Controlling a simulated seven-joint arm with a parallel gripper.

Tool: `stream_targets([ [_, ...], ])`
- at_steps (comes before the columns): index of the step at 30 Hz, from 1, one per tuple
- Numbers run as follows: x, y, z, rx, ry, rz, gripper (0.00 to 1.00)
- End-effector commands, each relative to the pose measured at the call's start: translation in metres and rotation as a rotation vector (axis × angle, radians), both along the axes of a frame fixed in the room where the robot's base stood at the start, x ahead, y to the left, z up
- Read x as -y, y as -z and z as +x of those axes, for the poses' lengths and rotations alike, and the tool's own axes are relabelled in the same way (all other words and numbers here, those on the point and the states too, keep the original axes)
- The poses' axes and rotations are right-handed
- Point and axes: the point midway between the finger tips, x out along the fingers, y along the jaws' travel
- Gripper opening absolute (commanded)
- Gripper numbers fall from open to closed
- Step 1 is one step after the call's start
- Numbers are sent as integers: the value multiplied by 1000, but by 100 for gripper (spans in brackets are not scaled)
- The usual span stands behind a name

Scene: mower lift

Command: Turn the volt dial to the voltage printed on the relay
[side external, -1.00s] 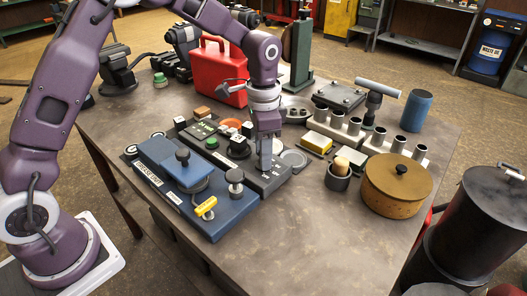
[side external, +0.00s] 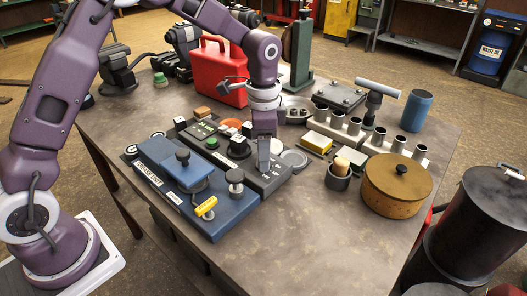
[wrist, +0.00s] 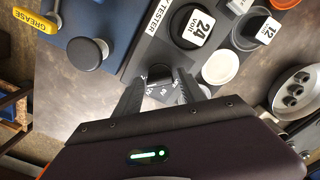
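The black tester (side external: 268,184) lies beside a blue box; in the wrist view, "Y TESTER" shows along its strip (wrist: 150,33). The dark volt dial (wrist: 160,72) sits between my gripper's (wrist: 160,82) two fingers, which stand apart on either side of it with slight gaps seeming to show. White voltage marks beside the dial are partly hidden and too small to read surely. Another labelled "12" (wrist: 265,30) is further right. The dial is hidden by my gripper in the side view.
The blue box (side external: 185,190) with a black knob (side external: 235,182) and a yellow grease tag (side external: 205,207) is left of the tester. A red can (side external: 222,75) stands behind. A wooden-sided round pot (side external: 396,185) and a row of metal cups (side external: 380,140) are right. The front table is clear.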

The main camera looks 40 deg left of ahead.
Motion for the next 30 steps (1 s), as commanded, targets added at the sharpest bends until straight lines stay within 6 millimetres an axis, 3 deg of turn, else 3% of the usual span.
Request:
stream_targets([
  [10,0,-1,0,0,-1,0,58],
  [21,0,-65,1,3,-1,0,58],
  [30,0,-70,0,-1,-1,0,58],
])
